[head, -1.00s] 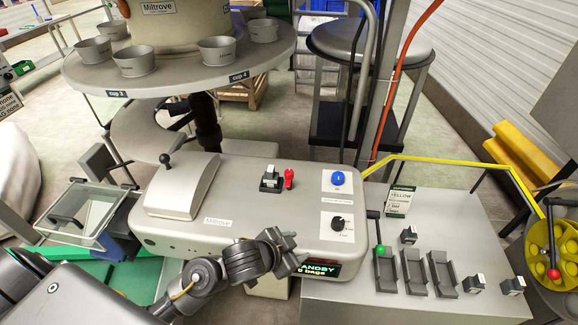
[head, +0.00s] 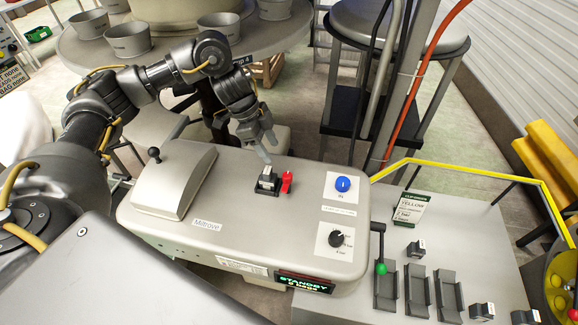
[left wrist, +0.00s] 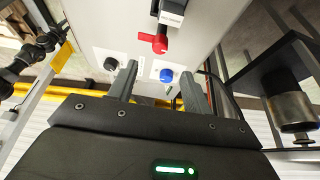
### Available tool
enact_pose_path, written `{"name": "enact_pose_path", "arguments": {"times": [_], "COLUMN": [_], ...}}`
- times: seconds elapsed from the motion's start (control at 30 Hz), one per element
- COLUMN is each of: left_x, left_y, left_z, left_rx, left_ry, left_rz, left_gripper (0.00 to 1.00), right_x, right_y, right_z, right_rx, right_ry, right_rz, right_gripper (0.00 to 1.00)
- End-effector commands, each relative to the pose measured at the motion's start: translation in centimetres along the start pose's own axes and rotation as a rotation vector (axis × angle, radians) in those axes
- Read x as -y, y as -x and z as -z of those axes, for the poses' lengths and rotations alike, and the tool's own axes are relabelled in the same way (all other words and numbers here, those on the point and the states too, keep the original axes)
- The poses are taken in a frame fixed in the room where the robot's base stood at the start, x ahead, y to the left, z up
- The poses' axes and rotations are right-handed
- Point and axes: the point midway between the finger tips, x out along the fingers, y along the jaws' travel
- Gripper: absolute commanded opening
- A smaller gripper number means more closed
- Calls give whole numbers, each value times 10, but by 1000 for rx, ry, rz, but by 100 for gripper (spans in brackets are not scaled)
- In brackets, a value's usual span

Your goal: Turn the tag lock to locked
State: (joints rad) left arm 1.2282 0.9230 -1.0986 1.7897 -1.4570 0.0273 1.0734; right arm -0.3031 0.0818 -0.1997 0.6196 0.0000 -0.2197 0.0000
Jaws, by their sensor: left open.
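A small red lever (head: 287,181), which looks like the tag lock, stands on the grey machine top beside a black block with a white top (head: 266,180). In the left wrist view the red lever (left wrist: 156,42) shows beyond the fingertips, between them across the picture, with the block (left wrist: 169,14) behind it. My left gripper (head: 266,148) is open and empty, above the back edge of the machine, just behind the block and lever and apart from them. Its two fingers also show in the left wrist view (left wrist: 157,75). My right gripper is out of view.
The grey machine (head: 235,205) also carries a blue button (head: 343,184), a black dial (head: 336,238) and a hinged grey cover (head: 175,180). A round table with cups (head: 125,40) stands behind.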

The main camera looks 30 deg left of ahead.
Motion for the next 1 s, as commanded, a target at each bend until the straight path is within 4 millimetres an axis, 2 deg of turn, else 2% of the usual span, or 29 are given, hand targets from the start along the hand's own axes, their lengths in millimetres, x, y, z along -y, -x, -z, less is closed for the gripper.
{"name": "enact_pose_path", "arguments": {"times": [0.07, 0.23, 0.7, 0.83, 1.0], "left_x": [1, 1, 0, 0, 1], "left_y": [1, -11, -88, -102, -108], "left_z": [2, 5, 5, 4, 4], "left_rx": [3, 1, 1, 1, 1], "left_ry": [0, -6, -4, -4, -6], "left_rz": [-4, -10, -7, -5, -3], "left_gripper": [50, 50, 50, 50, 50], "right_x": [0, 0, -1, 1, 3], "right_y": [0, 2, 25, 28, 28], "right_z": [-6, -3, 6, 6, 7], "right_rx": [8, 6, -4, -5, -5], "right_ry": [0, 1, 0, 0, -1], "right_rz": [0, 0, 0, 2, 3], "right_gripper": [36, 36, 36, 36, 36]}}
